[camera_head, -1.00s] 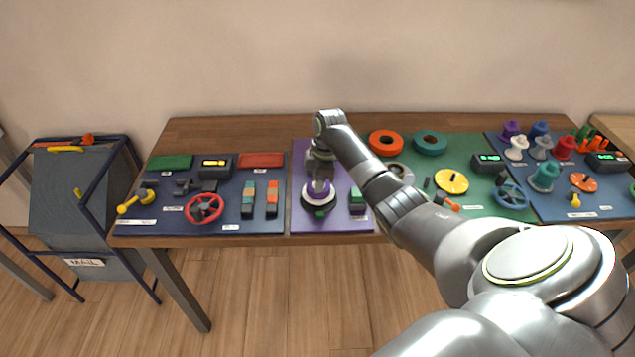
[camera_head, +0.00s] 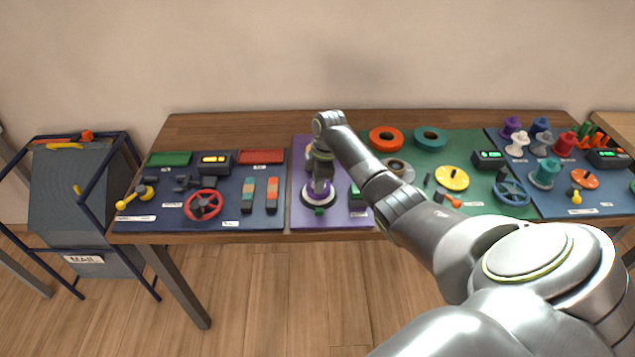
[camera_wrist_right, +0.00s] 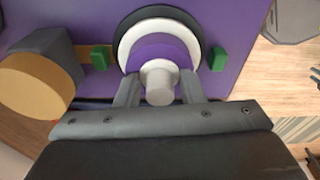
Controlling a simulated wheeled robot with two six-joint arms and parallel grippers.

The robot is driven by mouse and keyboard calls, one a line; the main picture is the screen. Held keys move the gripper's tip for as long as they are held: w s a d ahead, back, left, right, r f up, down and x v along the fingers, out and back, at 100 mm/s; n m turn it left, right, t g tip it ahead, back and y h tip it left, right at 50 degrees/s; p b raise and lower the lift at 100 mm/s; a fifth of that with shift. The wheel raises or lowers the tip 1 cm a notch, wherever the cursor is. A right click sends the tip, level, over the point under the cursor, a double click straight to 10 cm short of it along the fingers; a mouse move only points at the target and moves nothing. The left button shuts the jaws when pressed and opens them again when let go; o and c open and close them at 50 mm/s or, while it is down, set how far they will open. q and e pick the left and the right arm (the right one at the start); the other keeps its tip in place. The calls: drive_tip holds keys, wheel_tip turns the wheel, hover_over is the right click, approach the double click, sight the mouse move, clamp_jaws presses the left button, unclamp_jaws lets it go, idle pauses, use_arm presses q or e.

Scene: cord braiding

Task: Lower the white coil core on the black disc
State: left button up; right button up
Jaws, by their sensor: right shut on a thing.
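The white coil core (camera_wrist_right: 127,37) has a wide white flange, a purple winding and a pale central stem in the right wrist view. My right gripper (camera_wrist_right: 160,88) is shut on that stem. The black disc (camera_wrist_right: 150,13) shows as a dark rim behind the white flange. In the head view, my right gripper (camera_head: 320,181) points down over the black disc (camera_head: 307,203) on the purple panel. The core lies over the disc, roughly centred. I cannot tell whether they touch. My left gripper is not in view.
Small green blocks (camera_wrist_right: 218,59) (camera_wrist_right: 100,58) flank the disc. A grey part with a tan round face (camera_wrist_right: 32,84) stands at left in the wrist view. The blue panel (camera_head: 165,217) with a red wheel (camera_head: 203,205) lies left. The green panel (camera_head: 460,148) lies right.

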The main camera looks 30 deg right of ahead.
drive_tip(key=shift+f, duration=0.2)
drive_tip(key=o, duration=1)
drive_tip(key=shift+r, duration=0.1)
wheel_tip(320, 180, up, 8)
drive_tip(key=p, duration=0.8)
drive_tip(key=shift+s+f, duration=0.1)
drive_tip(key=shift+f, duration=0.1)
